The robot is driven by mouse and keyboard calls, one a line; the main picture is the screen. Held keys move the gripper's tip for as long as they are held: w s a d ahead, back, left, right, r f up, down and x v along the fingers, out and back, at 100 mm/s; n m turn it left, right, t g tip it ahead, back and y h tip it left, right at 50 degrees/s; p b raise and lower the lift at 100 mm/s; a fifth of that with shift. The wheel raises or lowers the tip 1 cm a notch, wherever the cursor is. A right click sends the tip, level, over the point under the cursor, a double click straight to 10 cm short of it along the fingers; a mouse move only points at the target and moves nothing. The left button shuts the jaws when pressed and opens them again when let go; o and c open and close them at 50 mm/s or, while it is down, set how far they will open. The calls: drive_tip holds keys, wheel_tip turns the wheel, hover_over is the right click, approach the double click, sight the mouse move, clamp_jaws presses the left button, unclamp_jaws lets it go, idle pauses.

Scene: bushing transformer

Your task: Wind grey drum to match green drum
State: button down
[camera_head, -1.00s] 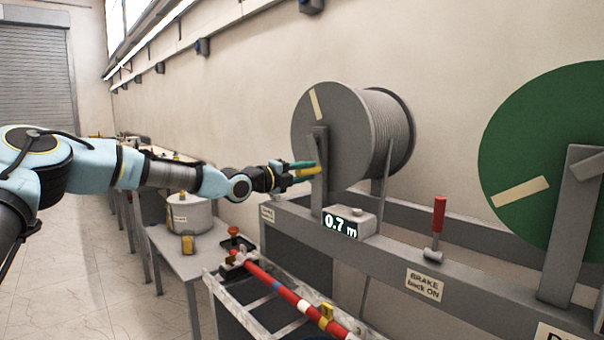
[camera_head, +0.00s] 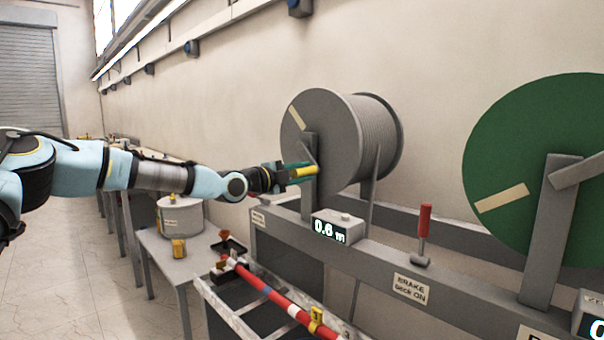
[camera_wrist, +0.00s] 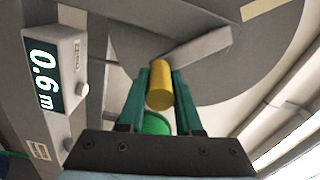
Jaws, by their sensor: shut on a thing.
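The grey drum (camera_head: 325,120) stands on a grey frame in the middle of the head view, with a pale stripe at the upper left of its face. Its counter (camera_head: 337,227) reads 0.6 m; the same counter (camera_wrist: 55,75) shows in the wrist view. My gripper (camera_wrist: 160,85) is shut on the yellow crank handle (camera_wrist: 160,88) of the grey drum, teal fingers on both sides. The green drum (camera_head: 530,150) stands at the right, its pale stripe at the lower left of its face. Its counter (camera_head: 594,325) is cut off by the picture edge.
A red brake lever (camera_head: 425,225) stands upright on the frame beam above a label reading "BRAKE back ON". A red pole (camera_head: 275,300) lies on a rack in front. A side table (camera_head: 165,255) holds a grey pot (camera_head: 180,215).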

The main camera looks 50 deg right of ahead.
drive_tip(key=shift+s+r, duration=0.1)
drive_tip(key=c, duration=0.6)
unclamp_jaws()
drive_tip(key=shift+a+b, duration=0.3)
drive_tip(key=shift+a, duration=0.2)
drive_tip(key=a+b, duration=0.3)
drive_tip(key=a, duration=0.6)
drive_tip(key=shift+w+a, duration=0.35)
drive_tip(key=shift+a, duration=0.05)
